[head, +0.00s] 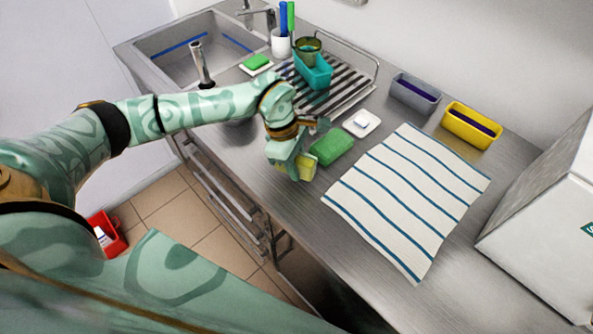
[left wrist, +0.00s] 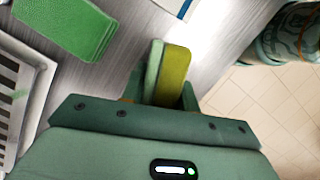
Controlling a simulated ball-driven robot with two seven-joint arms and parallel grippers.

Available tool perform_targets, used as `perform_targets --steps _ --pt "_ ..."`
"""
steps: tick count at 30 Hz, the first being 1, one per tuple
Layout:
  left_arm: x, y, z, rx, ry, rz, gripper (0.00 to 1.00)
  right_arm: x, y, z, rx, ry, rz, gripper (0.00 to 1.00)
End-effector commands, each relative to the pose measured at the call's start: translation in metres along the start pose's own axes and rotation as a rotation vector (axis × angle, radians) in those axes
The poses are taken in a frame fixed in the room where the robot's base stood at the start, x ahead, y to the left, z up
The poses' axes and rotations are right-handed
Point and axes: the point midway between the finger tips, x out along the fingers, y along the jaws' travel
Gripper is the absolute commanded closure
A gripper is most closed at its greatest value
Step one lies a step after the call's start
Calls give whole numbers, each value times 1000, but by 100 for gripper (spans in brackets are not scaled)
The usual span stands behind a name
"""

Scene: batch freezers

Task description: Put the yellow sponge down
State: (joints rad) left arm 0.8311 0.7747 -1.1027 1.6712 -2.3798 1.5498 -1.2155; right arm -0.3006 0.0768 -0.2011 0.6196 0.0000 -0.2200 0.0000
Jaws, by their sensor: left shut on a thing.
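My left gripper (head: 293,164) is shut on the yellow sponge (head: 308,167), near the front edge of the steel counter. In the left wrist view the yellow sponge (left wrist: 173,76) stands between the fingers (left wrist: 164,92), with a pale green strip along its left side. The fingers hide part of it. I cannot tell whether the sponge touches the counter. My right gripper is not in view.
A striped towel (head: 407,195) lies to the right. A small white dish (head: 361,123), a grey bin (head: 415,93) and a yellow bin (head: 470,126) stand behind. A drying rack (head: 350,91) and sink (head: 170,52) are farther left. Bare counter lies between gripper and towel.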

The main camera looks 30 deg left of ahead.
Motion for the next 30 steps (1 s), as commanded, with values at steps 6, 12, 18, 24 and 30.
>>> perform_targets --steps 6,12,18,24,30 --pt "29 2 -10 -2 -1 -5 95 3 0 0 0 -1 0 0" --pt "33 3 -12 1 1 0 95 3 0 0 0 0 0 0" --pt "37 3 -13 1 1 0 95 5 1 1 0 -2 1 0" --pt "36 3 -13 0 1 -1 48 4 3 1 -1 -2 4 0" --pt "30 3 -12 0 1 0 48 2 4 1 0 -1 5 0"
